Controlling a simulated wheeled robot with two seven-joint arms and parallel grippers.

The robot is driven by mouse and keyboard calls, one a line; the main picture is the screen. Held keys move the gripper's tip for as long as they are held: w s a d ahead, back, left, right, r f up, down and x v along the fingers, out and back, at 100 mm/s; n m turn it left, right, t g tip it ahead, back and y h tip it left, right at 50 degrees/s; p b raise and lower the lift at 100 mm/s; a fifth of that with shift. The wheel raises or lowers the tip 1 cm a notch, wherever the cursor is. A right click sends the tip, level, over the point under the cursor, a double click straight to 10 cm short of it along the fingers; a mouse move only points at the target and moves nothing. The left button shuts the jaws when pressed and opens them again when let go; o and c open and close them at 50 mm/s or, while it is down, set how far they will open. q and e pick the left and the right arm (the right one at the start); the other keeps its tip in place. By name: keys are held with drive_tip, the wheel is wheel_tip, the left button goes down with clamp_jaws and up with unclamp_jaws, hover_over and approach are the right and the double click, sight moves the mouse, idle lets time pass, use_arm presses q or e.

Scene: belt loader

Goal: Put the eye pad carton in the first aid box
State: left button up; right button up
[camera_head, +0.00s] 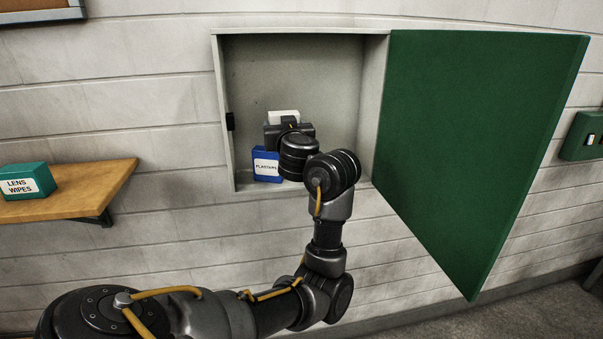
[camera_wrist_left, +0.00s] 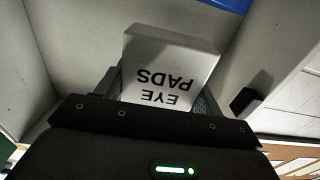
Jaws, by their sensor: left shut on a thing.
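The eye pad carton (camera_wrist_left: 168,70) is white with black "EYE PADS" lettering, upside down in the left wrist view. My left gripper (camera_wrist_left: 160,88) is shut on it, with a finger on each side. In the head view the carton's white top (camera_head: 284,117) shows above my gripper, inside the first aid box (camera_head: 300,60). The box is a pale open wall cabinet with its green door (camera_head: 475,130) swung out to the right. My gripper hides the carton's lower part, so I cannot tell whether it touches the box floor. My right gripper is not in view.
A blue plasters carton (camera_head: 266,165) stands in the box at the front left, close beside my gripper. The right side of the box interior is free. A teal lens wipes carton (camera_head: 27,181) is on a wooden shelf (camera_head: 95,187) at the left.

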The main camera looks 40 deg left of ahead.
use_arm(q)
drive_tip(key=shift+w+d+f, duration=0.15)
drive_tip(key=shift+w+d, duration=0.05)
drive_tip(key=shift+w, duration=0.2)
drive_tip(key=w+f, duration=0.3)
drive_tip(key=w, duration=0.1)
drive_tip(key=w+d+f+p, duration=0.1)
drive_tip(key=w+f, duration=0.2)
drive_tip(key=w, duration=0.1)
drive_tip(key=w+d+f+p, duration=0.1)
drive_tip(key=w+f, duration=0.1)
drive_tip(key=w, duration=0.2)
drive_tip(key=shift+w+f, duration=0.2)
drive_tip(key=shift+f, duration=0.2)
drive_tip(key=shift+w+f, duration=0.15)
drive_tip(key=shift+w+d+f+p, duration=0.1)
drive_tip(key=shift+w+f+p, duration=0.05)
drive_tip(key=shift+f+p, duration=0.25)
wheel_tip(320, 180, down, 2)
drive_tip(key=shift+p, duration=0.65)
drive_tip(key=shift+f, duration=0.3)
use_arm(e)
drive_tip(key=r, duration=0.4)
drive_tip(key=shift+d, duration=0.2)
